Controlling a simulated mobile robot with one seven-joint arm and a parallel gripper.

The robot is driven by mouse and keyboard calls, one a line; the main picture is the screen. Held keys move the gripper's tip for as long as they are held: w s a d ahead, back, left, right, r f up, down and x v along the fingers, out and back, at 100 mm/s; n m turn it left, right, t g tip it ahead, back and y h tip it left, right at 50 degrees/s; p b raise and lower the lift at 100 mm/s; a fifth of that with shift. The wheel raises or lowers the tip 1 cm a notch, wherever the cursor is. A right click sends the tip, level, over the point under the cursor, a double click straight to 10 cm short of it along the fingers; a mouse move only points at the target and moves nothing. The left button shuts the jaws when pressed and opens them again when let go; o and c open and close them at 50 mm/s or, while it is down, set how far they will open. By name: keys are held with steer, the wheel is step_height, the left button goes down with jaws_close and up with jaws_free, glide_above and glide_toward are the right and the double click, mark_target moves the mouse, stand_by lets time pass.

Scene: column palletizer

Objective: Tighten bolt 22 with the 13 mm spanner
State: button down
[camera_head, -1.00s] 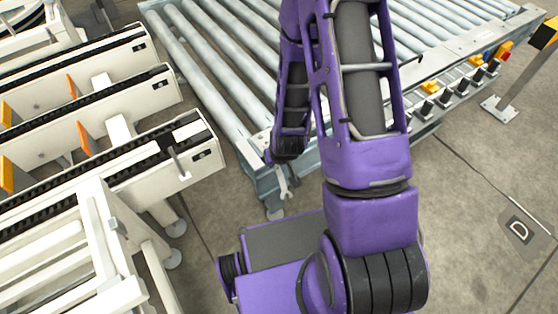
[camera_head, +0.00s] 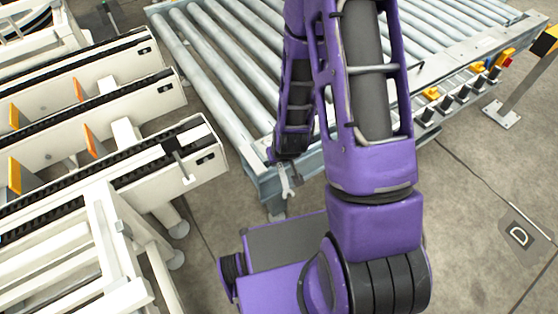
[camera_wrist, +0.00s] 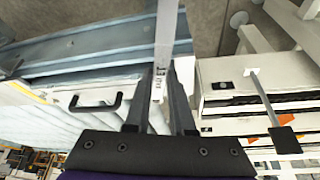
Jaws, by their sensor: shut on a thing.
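The spanner (camera_head: 286,181) hangs in my gripper with its open jaw end pointing down, beside the near corner of the roller conveyor. In the wrist view its pale shaft (camera_wrist: 165,35) runs up out of the picture from between the two dark fingers. My gripper (camera_wrist: 161,75) is shut on the spanner; small lettering on the shaft is too small to read. In the head view my arm partly covers the gripper. The spanner's working end is out of the wrist view. I cannot make out bolt 22 in either view.
The roller conveyor (camera_head: 216,87) has a blue-grey side frame (camera_wrist: 100,45); a black handle (camera_wrist: 97,104) shows near it. White chain conveyors (camera_head: 186,177) stand to the left, with a rod-like stop (camera_wrist: 262,94) at one end. Bare floor (camera_head: 470,215) lies to the right.

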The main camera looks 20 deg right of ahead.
steer(key=shift+r, duration=0.15)
step_height(320, 180, up, 5)
steer(key=p, duration=0.3)
stand_by(0.3)
stand_by(0.3)
